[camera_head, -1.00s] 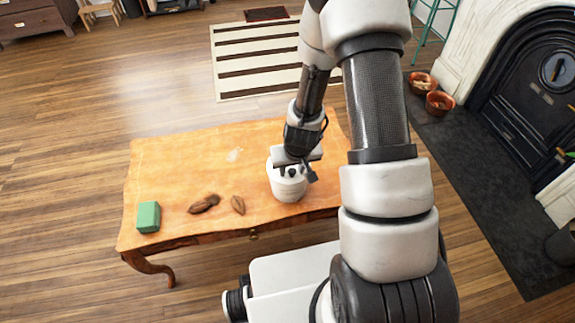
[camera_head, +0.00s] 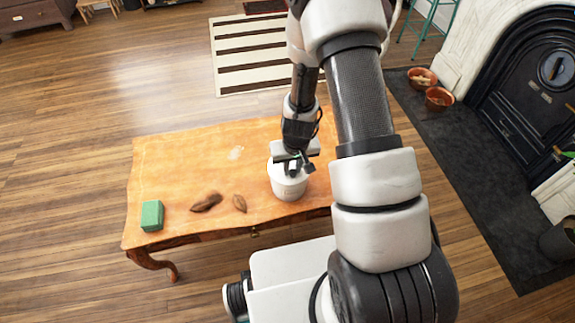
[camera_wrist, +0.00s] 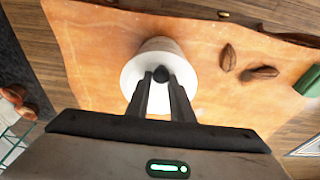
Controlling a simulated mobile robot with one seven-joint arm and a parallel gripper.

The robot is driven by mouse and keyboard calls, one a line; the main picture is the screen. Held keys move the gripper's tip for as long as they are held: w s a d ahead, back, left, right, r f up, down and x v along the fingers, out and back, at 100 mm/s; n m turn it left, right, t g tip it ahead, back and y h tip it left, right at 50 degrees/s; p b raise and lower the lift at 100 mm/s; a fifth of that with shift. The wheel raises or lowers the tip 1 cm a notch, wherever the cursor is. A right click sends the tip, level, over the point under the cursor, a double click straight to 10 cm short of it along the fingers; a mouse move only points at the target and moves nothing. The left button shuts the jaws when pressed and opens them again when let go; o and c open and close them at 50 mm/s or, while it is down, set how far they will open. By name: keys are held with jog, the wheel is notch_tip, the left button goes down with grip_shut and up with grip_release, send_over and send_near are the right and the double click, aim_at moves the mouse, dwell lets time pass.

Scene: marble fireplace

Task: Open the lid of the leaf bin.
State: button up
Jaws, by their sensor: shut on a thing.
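The leaf bin (camera_head: 289,188) is a white round container standing on the wooden table. Its white lid (camera_wrist: 133,78) has a dark round knob (camera_wrist: 161,74) in the middle. My gripper (camera_head: 292,168) is above the bin, reaching down from behind it. In the wrist view the two fingers of my gripper (camera_wrist: 161,80) are shut on the knob, one on each side. The lid appears to sit on the bin; I cannot tell whether there is a gap under it. My gripper hides part of the lid in the head view.
Much of the tabletop left of the bin is clear. A fireplace (camera_head: 535,90) stands at the right.

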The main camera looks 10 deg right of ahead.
jog(key=shift+w+r+g+p, duration=0.25)
jog(key=shift+w+r+p, duration=0.05)
jog(key=shift+r+p, duration=0.55)
jog(key=shift+w+r+g+p, duration=0.25)
jog(key=shift+w+r+p, duration=0.05)
jog(key=shift+r+p, duration=0.5)
jog(key=shift+w+r+p, duration=0.35)
jog(key=shift+r+p, duration=0.15)
jog(key=shift+p, duration=0.3)
jog(key=shift+w+r+g+p, duration=0.3)
jog(key=shift+g+p, duration=0.1)
jog(key=shift+g, duration=0.1)
jog(key=shift+c, duration=0.2)
jog(key=shift+o, duration=0.2)
jog(key=shift+w+r+g+p, duration=0.45)
jog(key=shift+r+p, duration=0.1)
jog(key=shift+p, duration=0.1)
jog(key=shift+w, duration=0.1)
jog(key=shift+c, duration=0.2)
jog(key=shift+r, duration=0.1)
